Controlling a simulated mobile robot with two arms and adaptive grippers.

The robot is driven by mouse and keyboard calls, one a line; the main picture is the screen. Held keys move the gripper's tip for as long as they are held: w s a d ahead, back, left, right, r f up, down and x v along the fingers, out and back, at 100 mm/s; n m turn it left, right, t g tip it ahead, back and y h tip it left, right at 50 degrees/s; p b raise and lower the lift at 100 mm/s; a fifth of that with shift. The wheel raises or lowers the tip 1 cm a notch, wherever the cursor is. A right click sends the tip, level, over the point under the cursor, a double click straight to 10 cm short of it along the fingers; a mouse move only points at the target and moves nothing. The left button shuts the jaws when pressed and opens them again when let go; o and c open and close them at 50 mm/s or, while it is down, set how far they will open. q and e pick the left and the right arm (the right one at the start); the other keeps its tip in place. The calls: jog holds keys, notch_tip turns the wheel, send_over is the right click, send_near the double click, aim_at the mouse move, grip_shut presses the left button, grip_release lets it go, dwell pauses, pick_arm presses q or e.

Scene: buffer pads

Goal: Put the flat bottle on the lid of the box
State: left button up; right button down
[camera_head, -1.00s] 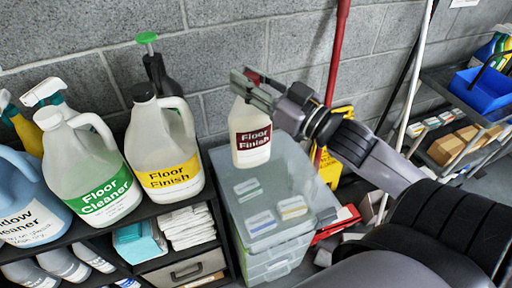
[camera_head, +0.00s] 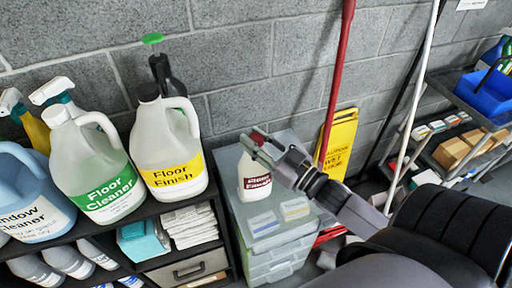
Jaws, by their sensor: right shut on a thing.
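The flat bottle (camera_head: 254,187) is white with a dark red "Floor Finish" label and a red cap. My right gripper (camera_head: 256,150) is shut on it near the cap and holds it upright. The bottle is over the rear left part of the translucent box's lid (camera_head: 290,233); I cannot tell whether its base touches the lid. My left gripper is not in view.
A black shelf on the left holds large jugs, including a Floor Finish jug (camera_head: 168,150) and a Floor Cleaner jug (camera_head: 95,165). Flat labelled pads (camera_head: 294,209) lie at the lid's front. A yellow caution sign (camera_head: 338,143) stands behind the box, near a red pole (camera_head: 336,80).

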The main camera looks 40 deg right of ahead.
notch_tip(320, 180, down, 2)
jog(key=shift+f, duration=0.15)
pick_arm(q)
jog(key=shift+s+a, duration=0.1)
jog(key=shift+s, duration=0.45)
pick_arm(e)
jog(key=shift+f, duration=0.4)
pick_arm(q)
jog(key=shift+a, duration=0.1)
pick_arm(e)
jog(key=c, duration=1.2)
grip_release()
jog(key=shift+f, duration=0.1)
jog(key=shift+c, duration=0.2)
pick_arm(q)
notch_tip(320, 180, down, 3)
jog(key=b, duration=0.2)
jog(key=shift+b, duration=0.4)
pick_arm(e)
jog(key=v, duration=1.2)
